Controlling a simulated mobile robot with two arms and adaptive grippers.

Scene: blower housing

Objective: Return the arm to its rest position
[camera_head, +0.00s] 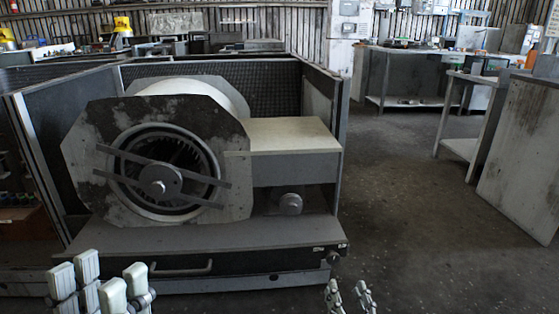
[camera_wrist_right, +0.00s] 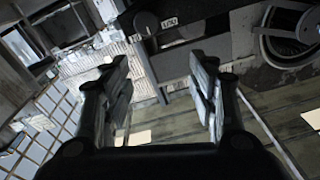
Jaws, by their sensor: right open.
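The blower housing (camera_head: 85,150) stands upright on a low bench in front of me, its round fan opening facing me. My left gripper (camera_head: 102,280) is at the bottom left of the head view, in front of the bench; its white fingers stand apart with nothing between them. My right gripper (camera_head: 347,290) is at the bottom edge of the head view, right of the bench's front corner. In the right wrist view its fingers (camera_wrist_right: 165,92) are spread and empty. Most of both arms is out of view.
The bench (camera_head: 200,238) has a drawer handle (camera_head: 181,268) and a knob (camera_head: 333,257) at its front. Dark panels (camera_head: 210,75) enclose the housing behind and at the sides. Grey cabinets (camera_head: 525,150) stand at the right. The floor (camera_head: 420,230) between is clear.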

